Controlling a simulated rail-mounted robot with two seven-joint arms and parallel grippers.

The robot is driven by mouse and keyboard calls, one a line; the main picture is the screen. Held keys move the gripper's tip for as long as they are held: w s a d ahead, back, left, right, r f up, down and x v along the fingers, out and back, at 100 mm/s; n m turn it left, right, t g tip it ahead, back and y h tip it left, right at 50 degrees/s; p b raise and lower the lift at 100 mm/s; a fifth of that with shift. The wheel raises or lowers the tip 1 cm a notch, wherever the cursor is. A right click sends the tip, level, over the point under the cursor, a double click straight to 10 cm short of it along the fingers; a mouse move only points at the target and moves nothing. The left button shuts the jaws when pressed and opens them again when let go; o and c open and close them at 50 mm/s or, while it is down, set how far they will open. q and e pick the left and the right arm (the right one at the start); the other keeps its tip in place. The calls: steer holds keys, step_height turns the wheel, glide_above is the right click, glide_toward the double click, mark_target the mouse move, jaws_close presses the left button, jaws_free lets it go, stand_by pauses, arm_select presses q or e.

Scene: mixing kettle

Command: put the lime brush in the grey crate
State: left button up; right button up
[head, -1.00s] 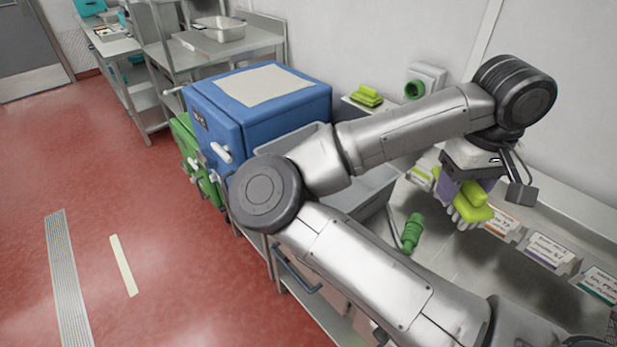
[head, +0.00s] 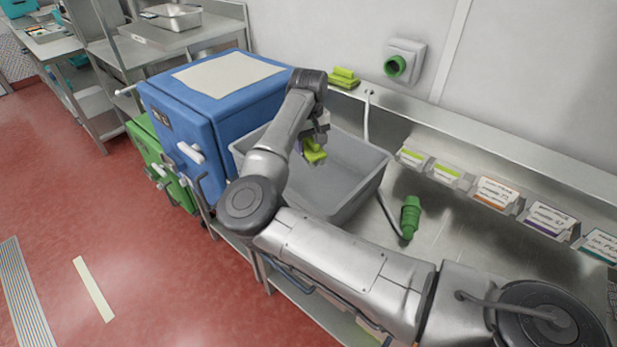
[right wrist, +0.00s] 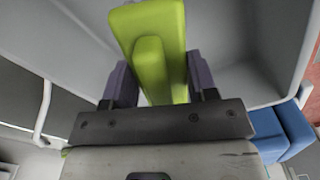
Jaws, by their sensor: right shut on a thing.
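The crate's grey walls (right wrist: 235,35) surround the brush in that view. I cannot tell how far the brush is above the crate floor. The crate looks empty where I can see in. My left gripper is not in view.
A blue cabinet (head: 215,105) stands left of the crate. A green connector (head: 410,217) and a cable lie on the steel counter (head: 455,235) to the right. Another lime brush (head: 344,78) rests on the back ledge, with several label cards (head: 497,192) along it.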

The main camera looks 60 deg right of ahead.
step_height(320, 180, down, 5)
steer(key=shift+r+b, duration=0.15)
steer(key=shift+b, duration=0.15)
steer(key=shift+f, duration=0.95)
steer(key=shift+f+b, duration=0.35)
steer(key=shift+f, duration=1)
steer(key=shift+f+b, duration=0.2)
steer(key=shift+b, duration=0.1)
steer(key=o, duration=0.8)
steer(key=shift+r, duration=0.15)
